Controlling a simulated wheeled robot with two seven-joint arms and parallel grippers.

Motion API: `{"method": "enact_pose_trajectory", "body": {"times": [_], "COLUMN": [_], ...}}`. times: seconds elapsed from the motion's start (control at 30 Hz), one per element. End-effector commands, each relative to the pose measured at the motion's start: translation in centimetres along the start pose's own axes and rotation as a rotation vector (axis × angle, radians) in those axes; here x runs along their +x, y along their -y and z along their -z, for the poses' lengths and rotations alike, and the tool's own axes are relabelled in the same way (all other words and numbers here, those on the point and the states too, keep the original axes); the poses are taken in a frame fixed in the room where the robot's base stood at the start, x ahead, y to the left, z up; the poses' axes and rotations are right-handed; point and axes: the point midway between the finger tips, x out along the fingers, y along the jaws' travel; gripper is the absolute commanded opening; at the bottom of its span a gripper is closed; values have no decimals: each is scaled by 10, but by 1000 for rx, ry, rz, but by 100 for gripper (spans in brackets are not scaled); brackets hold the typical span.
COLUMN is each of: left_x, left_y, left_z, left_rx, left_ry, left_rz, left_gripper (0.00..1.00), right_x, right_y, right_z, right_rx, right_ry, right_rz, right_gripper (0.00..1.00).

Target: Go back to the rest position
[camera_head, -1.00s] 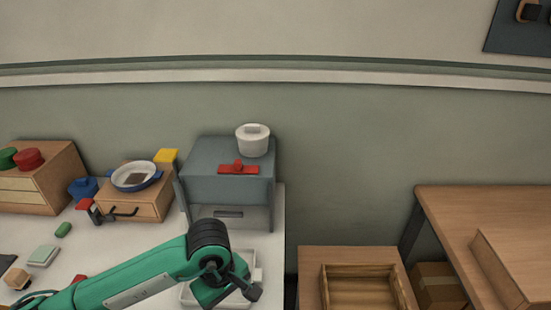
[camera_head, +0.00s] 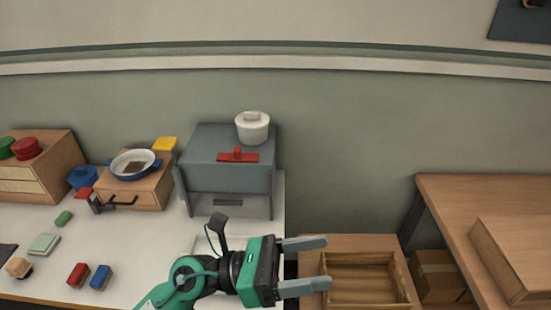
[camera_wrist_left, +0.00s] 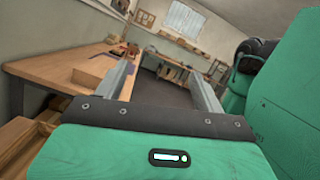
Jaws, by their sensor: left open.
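My left gripper (camera_head: 308,267) shows in the head view with its green arm coming in from the bottom left. Its two grey fingers are apart and point right, with nothing between them. My right gripper is in neither view.
A grey box-like stand (camera_head: 230,170) carries a white pot (camera_head: 252,127) and a red piece (camera_head: 238,156). A red block (camera_head: 78,275) and a blue block (camera_head: 100,278) lie on the table. An open wooden tray (camera_head: 360,285) and a wooden table (camera_head: 450,200) are at right.

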Motion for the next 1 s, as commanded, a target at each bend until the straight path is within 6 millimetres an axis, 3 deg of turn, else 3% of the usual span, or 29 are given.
{"method": "enact_pose_trajectory", "body": {"times": [0.1, 0.2, 0.3, 0.43, 0.57, 0.7, 0.83, 1.0], "left_x": [-18, -46, -83, -139, -199, -258, -302, -334], "left_y": [-17, -39, -64, -94, -114, -118, -101, -60], "left_z": [-40, -64, -75, -68, -36, 20, 83, 152], "left_rx": [-227, -421, -621, -882, -1140, -1408, -1640, -1865], "left_ry": [283, 511, 735, 1017, 1292, 1577, 1829, 2080], "left_rz": [-117, -219, -323, -467, -622, -806, -997, -1235], "left_gripper": [70, 70, 70, 70, 70, 70, 70, 70], "right_x": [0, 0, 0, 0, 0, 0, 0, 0], "right_y": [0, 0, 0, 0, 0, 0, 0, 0], "right_z": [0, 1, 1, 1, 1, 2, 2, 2], "right_rx": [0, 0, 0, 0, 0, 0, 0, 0], "right_ry": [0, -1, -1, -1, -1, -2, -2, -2], "right_rz": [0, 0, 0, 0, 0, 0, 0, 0], "right_gripper": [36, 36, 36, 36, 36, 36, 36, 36]}}
